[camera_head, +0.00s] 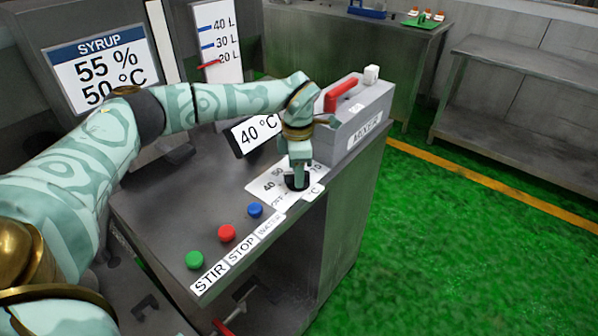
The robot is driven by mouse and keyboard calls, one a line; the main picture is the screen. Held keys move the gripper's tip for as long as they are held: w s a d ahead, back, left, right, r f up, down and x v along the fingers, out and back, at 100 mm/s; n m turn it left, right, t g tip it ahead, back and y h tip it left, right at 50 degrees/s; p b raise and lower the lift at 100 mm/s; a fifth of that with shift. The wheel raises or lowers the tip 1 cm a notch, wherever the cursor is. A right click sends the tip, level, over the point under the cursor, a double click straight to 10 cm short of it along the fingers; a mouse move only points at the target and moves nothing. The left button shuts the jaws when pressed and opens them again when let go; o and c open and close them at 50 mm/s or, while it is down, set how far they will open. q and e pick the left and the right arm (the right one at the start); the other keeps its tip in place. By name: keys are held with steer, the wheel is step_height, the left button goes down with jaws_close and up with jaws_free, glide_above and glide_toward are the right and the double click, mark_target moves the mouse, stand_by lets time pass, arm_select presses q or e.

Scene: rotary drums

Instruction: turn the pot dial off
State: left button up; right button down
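The pot dial (297,183) is a small black knob on a white scale plate (262,186) marked with numbers, on top of the grey metal console. My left gripper (299,172) points down right over the dial, with its fingertips at the knob. The gripper and wrist hide part of the dial and scale, so I cannot tell where the dial points. I cannot tell whether the fingers are closed on the knob. A small display (258,132) behind reads 40 °C. My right gripper is not in view.
Green, red and blue buttons (227,233) line the console's front edge, above STIR and STOP labels. A grey mixer box (358,115) with a red lever (341,93) stands right behind my gripper. A syrup screen (101,69) is at back left. Green floor (450,240) lies open at right.

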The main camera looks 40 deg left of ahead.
arm_select(q)
jaws_close()
steer(key=shift+r, duration=0.1)
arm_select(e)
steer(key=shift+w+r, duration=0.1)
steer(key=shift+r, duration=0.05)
arm_select(q)
steer(key=shift+r+n+p, duration=0.15)
steer(key=shift+n+p, duration=0.55)
steer(key=shift+p, duration=0.35)
steer(key=n+p, duration=0.3)
steer(key=shift+r+p, duration=0.1)
steer(key=shift+p, duration=0.2)
steer(key=n+p, duration=0.2)
steer(key=n, duration=0.1)
steer(key=shift+f+n+p, duration=0.2)
steer(key=shift+n+p, duration=0.5)
steer(key=shift+n, duration=0.1)
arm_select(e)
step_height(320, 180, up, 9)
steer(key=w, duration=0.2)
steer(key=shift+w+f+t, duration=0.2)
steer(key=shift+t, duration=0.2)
arm_select(q)
steer(key=shift+w, duration=0.1)
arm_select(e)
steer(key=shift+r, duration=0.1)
